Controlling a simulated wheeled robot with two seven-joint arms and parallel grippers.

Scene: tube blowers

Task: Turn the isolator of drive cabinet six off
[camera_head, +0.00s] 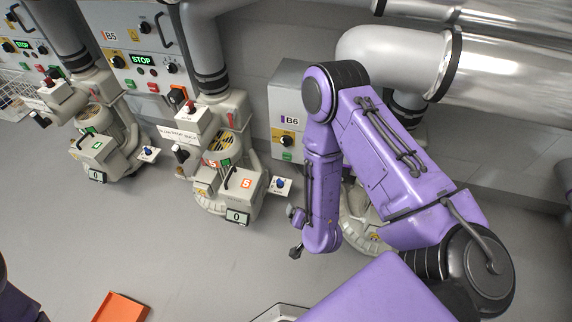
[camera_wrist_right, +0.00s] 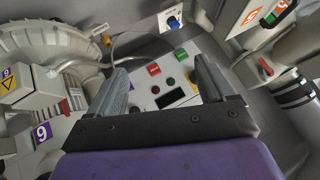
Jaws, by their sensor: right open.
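My right gripper (camera_head: 296,231) hangs at the end of that arm, low and left of the blower pipework. In the right wrist view my open, empty gripper (camera_wrist_right: 162,68) has its fingers spread on either side of a pale control panel (camera_wrist_right: 146,98) with red and green labels, buttons and a dark display. My left gripper is not seen.
Cabinet B5 (camera_head: 141,40) shows a lit STOP sign and a dark rotary switch (camera_head: 178,97). Blower five (camera_head: 228,195) stands left of my gripper. Large metal pipes (camera_head: 500,60) run along the back right. An orange tray (camera_head: 121,308) lies in front; the floor between is clear.

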